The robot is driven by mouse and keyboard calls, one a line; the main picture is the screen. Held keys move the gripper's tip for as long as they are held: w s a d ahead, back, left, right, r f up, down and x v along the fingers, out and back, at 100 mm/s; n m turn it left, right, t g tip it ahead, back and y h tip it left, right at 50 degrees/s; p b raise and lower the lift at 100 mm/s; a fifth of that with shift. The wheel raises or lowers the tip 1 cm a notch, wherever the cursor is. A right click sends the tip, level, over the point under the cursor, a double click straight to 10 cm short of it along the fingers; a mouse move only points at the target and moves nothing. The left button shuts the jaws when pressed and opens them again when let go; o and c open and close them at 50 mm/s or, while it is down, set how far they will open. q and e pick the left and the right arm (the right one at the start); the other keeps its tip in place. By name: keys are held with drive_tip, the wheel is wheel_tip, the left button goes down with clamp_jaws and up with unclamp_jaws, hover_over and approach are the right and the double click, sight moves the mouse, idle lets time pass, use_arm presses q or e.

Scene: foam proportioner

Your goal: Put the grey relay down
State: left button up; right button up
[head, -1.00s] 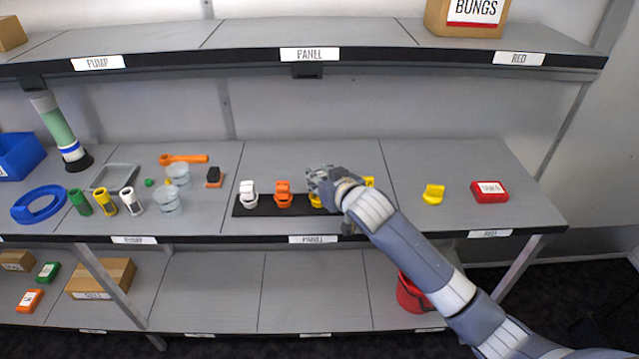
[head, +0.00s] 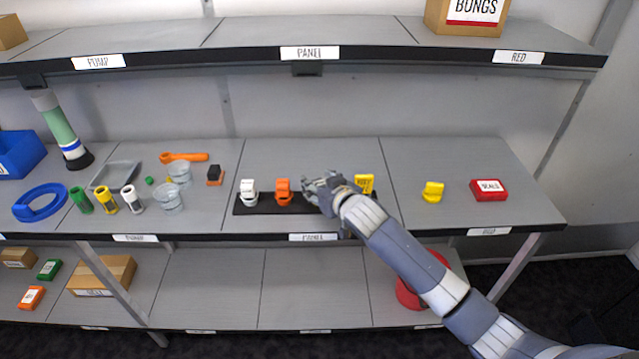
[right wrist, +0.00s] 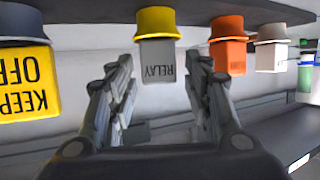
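The grey relay (right wrist: 159,62) is a grey block marked RELAY, seen upside down in the right wrist view. It sits on a round yellow base (right wrist: 155,22) in line with the other pieces on the black strip (head: 240,209). My right gripper (right wrist: 160,72) is open, with one finger on each side of the relay and a visible gap to each. In the head view my right gripper (head: 312,192) covers the relay's place on the strip, so the relay is hidden there. My left gripper is not in view.
A white piece (head: 248,192) and an orange piece (head: 283,191) stand left of my gripper on the strip. A yellow KEEP OFF block (head: 364,184) stands close on its right. Farther right are a small yellow piece (head: 433,192) and a red box (head: 489,190). An upper shelf (head: 250,57) is above.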

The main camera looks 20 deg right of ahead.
drive_tip(key=shift+s, duration=0.1)
drive_tip(key=v, duration=1.1)
drive_tip(key=shift+s+r+b, duration=0.25)
drive_tip(key=shift+s+b, duration=0.05)
drive_tip(key=shift+s, duration=0.05)
drive_tip(key=s+f+g+h, duration=0.1)
drive_tip(key=s+f+g, duration=0.4)
drive_tip(key=s+f, duration=0.7)
drive_tip(key=s+f+g, duration=0.5)
drive_tip(key=s, duration=1.4)
wheel_tip(320, 180, down, 26)
drive_tip(key=a+g, duration=0.1)
drive_tip(key=s+d+f+n+g, duration=0.1)
drive_tip(key=s+d+f, duration=0.2)
drive_tip(key=s+f, duration=1.3)
drive_tip(key=shift+s+f+h, duration=0.3)
drive_tip(key=shift+s+f, duration=0.1)
drive_tip(key=shift+s, duration=0.7)
